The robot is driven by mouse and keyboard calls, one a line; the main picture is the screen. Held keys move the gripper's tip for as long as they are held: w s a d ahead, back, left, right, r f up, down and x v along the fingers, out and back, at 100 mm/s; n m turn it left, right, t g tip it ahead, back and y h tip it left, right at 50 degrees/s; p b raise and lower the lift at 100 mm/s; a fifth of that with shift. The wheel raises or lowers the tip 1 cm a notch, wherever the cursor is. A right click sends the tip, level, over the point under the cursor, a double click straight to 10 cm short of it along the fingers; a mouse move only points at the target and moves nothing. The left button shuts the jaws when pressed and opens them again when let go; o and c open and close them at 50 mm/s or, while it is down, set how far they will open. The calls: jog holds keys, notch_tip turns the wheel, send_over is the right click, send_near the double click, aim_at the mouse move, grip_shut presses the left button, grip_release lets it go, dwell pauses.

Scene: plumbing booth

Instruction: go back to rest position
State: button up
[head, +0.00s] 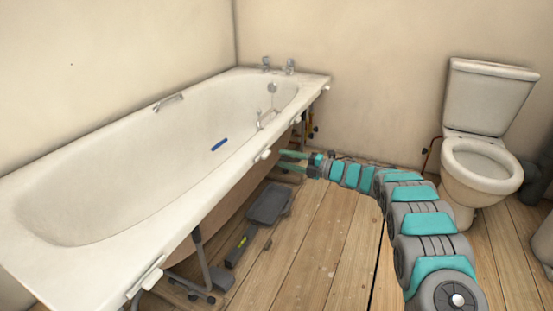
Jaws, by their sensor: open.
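My gripper (292,160) is at the end of my outstretched arm, beside the outer edge of the white bathtub (70,265), below its rim near the tap end. Its two teal fingers are apart and point left towards the space under the tub. I see nothing between them, though the fingertips are small and close to the tub's side.
A grey tray-like object (270,203) and a dark tool with a yellow-green mark (240,243) lie on the wooden floor by the tub. A blue item (219,145) lies inside the tub. A white toilet (483,160) stands right. Floorboards (325,245) between are clear.

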jog(key=shift+v, duration=0.8)
